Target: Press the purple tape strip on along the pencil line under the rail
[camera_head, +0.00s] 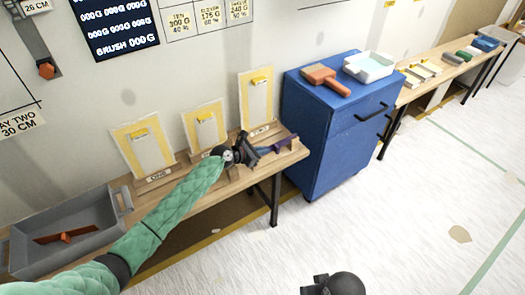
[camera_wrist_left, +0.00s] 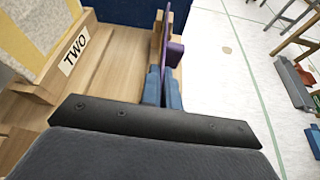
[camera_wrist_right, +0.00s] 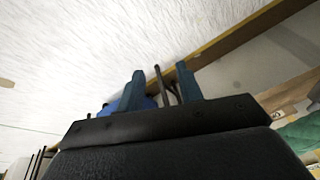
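The purple tape strip (camera_head: 283,143) is at the right end of the wooden bench (camera_head: 205,192), beside small wooden blocks. It also shows in the left wrist view (camera_wrist_left: 175,52). My left gripper (camera_head: 258,151) reaches over the bench; its two blue fingers (camera_wrist_left: 163,88) are close together with the strip between them. Whether the strip still touches the blocks is unclear. Three upright boards with yellow borders stand along the wall: left (camera_head: 143,148), middle (camera_head: 205,128), right (camera_head: 256,100). I cannot make out a pencil line. My right gripper (camera_wrist_right: 160,90) is open and empty, away from the bench.
A grey tray (camera_head: 62,262) with a red-brown tool is at the bench's left end. A blue cabinet (camera_head: 318,140) right of the bench carries an orange brush (camera_head: 327,79) and a white tray (camera_head: 369,66). Another bench (camera_head: 432,82) stands farther back. The right floor is mostly clear.

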